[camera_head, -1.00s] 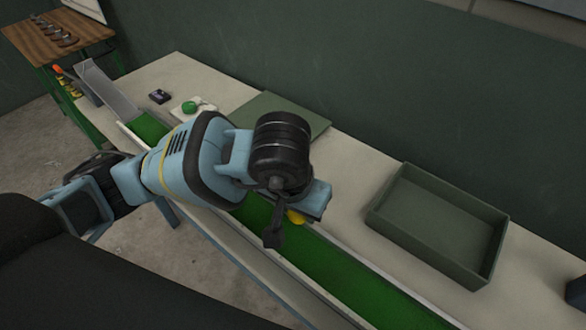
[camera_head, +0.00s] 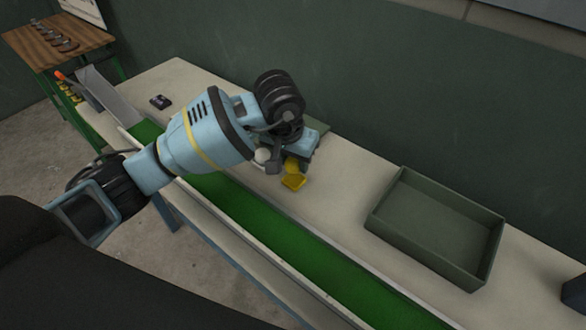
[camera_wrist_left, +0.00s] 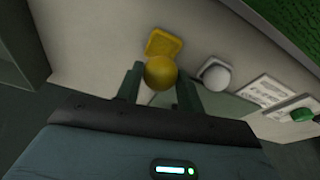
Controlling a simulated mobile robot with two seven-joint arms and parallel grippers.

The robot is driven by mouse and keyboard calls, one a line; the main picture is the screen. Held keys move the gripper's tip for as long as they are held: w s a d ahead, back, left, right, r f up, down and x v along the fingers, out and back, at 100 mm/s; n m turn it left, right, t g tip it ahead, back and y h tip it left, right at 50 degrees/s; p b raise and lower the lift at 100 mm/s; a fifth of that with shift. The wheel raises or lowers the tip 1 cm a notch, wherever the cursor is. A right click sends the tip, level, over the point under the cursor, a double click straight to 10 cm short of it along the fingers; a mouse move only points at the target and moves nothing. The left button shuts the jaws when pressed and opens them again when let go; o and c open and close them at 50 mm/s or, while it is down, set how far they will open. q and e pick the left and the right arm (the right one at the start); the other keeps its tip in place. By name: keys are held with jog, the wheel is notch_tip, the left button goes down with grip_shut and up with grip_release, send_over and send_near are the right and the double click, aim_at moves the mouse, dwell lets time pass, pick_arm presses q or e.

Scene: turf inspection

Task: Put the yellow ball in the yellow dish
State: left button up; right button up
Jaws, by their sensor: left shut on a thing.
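My left gripper (camera_head: 285,166) is shut on the yellow ball (camera_head: 293,165). In the left wrist view the ball (camera_wrist_left: 160,72) sits between the two fingers. The yellow dish (camera_head: 293,183) is a small square dish on the pale bench top, just in front of the ball in the head view. In the wrist view the dish (camera_wrist_left: 164,42) lies just beyond the ball, which overlaps its near edge. The dish appears empty where it shows. I cannot tell the exact height of the ball over the bench. My right gripper is not in view.
A white ball (camera_wrist_left: 217,76) sits in a pale dish beside the gripper. A green turf channel (camera_head: 280,233) runs along the bench front. A large grey-green tray (camera_head: 385,235) stands to the right. A card with a green button (camera_wrist_left: 302,114) is near. Bench between dish and tray is clear.

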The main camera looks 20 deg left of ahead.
aim_at(292, 184)
pick_arm(q)
notch_tip(292, 184, down, 4)
jog(key=shift+r, duration=0.25)
jog(key=shift+s+f, duration=0.25)
jog(key=shift+f, duration=0.5)
jog(key=o, duration=1)
jog(key=shift+d+f, duration=0.1)
jog(key=shift+f, duration=0.05)
jog(key=shift+o, duration=0.2)
jog(key=shift+r, duration=0.35)
jog(key=v, duration=1.3)
jog(key=shift+w+p, duration=0.35)
jog(key=shift+w, duration=0.05)
jog(key=shift+r, duration=0.1)
